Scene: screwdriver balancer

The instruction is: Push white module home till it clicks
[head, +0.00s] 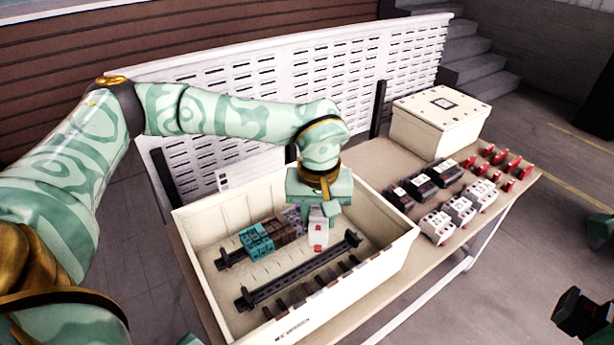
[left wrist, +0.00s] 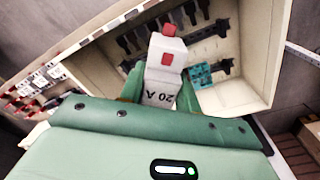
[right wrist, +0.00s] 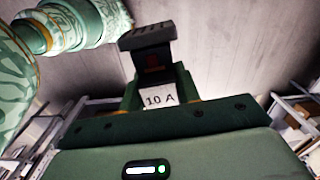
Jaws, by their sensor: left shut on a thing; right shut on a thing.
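My left gripper (head: 322,210) is shut on the white module from above. In the left wrist view the white module (left wrist: 165,75) reads "20 A" between the fingers. Whether its foot is fully seated on the rail cannot be told.
The front rail (head: 290,275) is bare, with several short dark pieces (head: 310,290) before it. On the table at right stand dark modules (head: 420,185), white modules (head: 460,210), red pieces (head: 497,157) and a closed cream box (head: 440,120). A perforated white panel (head: 270,75) stands behind.

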